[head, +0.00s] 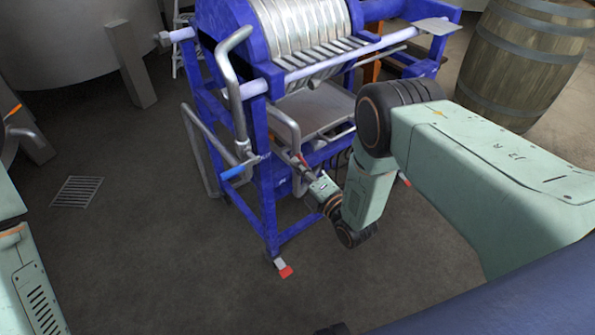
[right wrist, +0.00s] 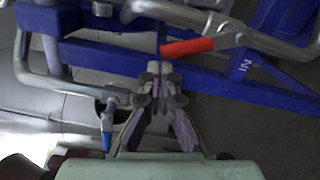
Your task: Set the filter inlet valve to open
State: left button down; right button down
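The filter (head: 300,40) is a blue-framed press with grey pipes. A red lever handle (right wrist: 188,47) sits on a grey pipe beside a blue bar marked "IN" in the right wrist view. It lies nearly level there, its free end to the left; in the head view a small red bit of it (head: 301,159) shows. My right gripper (right wrist: 160,70) has its fingertips together just below the handle's free end. I cannot tell whether they touch it. In the head view the right gripper (head: 308,174) reaches in at the frame's side. My left gripper is out of view.
A second lever with a blue handle (head: 232,172) hangs on the left pipe; it also shows in the right wrist view (right wrist: 106,140). Frame bars and bent pipes crowd the right gripper. A barrel (head: 525,60) stands right. The floor (head: 150,260) at front left is clear.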

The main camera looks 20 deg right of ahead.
jog(key=shift+w+d+r+m+p, duration=0.15)
jog(key=shift+w+d+r+m, duration=0.15)
jog(key=shift+d+m, duration=0.35)
jog(key=shift+w+d+r+m+p, duration=0.1)
jog(key=shift+w+d+r+m, duration=0.1)
jog(key=shift+d+r+m, duration=0.25)
jog(key=shift+w+d+r+m+p, duration=0.15)
jog(key=shift+w+d+r+m, duration=0.1)
jog(key=shift+d+m, duration=0.5)
jog(key=shift+a+f, duration=0.1)
jog(key=shift+a, duration=0.15)
